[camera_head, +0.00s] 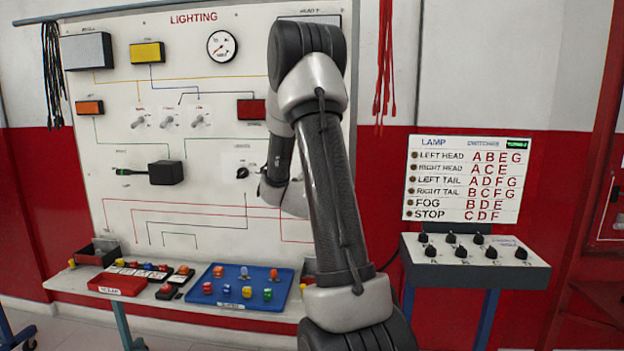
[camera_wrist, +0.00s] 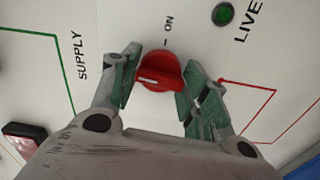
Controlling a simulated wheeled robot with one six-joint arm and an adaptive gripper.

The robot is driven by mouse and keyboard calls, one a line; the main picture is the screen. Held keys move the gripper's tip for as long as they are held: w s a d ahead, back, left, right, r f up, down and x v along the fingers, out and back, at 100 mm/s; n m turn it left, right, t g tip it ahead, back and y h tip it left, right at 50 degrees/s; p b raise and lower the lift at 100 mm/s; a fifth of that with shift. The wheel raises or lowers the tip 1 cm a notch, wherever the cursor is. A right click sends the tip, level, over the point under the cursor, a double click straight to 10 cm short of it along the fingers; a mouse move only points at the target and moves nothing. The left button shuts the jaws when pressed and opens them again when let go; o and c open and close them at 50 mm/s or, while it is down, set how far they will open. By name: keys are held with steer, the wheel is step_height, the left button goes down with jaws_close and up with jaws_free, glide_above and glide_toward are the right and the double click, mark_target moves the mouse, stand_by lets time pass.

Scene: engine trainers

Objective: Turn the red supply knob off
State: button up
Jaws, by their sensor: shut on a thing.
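The red supply knob (camera_wrist: 160,72) is on the white panel in the wrist view, between the two green-padded fingers of my gripper (camera_wrist: 161,62). The fingers are closed on its sides. A short white line on the knob's face points to the left, while the ON mark (camera_wrist: 168,30) is above the knob. An OFF mark does not show. The SUPPLY lettering (camera_wrist: 79,56) is at the left. In the head view my arm hides the knob and my fingertips.
A green LIVE lamp (camera_wrist: 223,14) sits up and right of the knob; I cannot tell if it is lit. The lighting board (camera_head: 120,90) carries switches and a gauge. A blue tray (camera_head: 225,304) of coloured parts lies below. A switch box (camera_head: 475,262) stands at the right.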

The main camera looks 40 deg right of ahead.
steer(key=shift+n, duration=0.6)
steer(key=o, duration=1)
steer(key=v, duration=1.2)
